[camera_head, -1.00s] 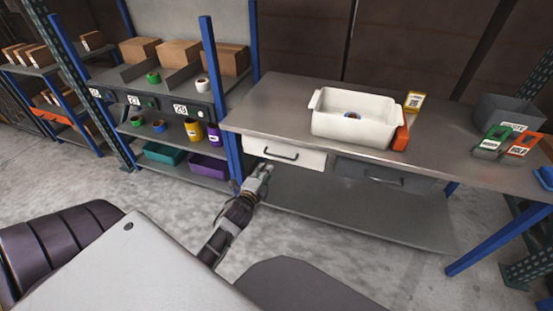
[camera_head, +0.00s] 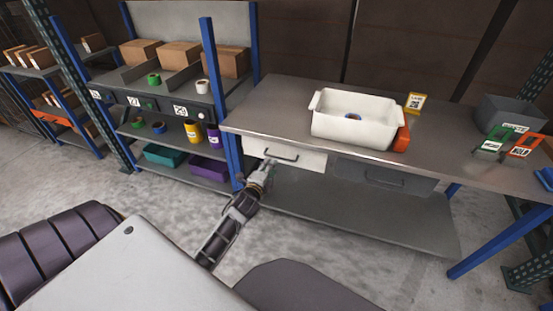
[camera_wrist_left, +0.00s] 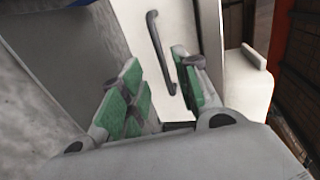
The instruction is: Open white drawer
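The white drawer (camera_head: 284,153) sits under the left part of the metal table's top and looks shut. Its dark bar handle (camera_head: 281,156) shows on the front, and the handle also shows in the left wrist view (camera_wrist_left: 160,52). My left gripper (camera_head: 267,165) is just in front of the drawer, near the handle's left end. In the left wrist view its green-padded fingers (camera_wrist_left: 157,92) are apart, with the handle beyond and between them. I cannot tell whether they touch it. My right gripper is not in view.
A grey drawer (camera_head: 385,176) is right of the white one. On the tabletop (camera_head: 268,105) stand a white tub (camera_head: 352,128), a grey bin (camera_head: 508,113) and small cards. A blue shelf post (camera_head: 222,110) is close left of my left gripper. Open floor lies in front.

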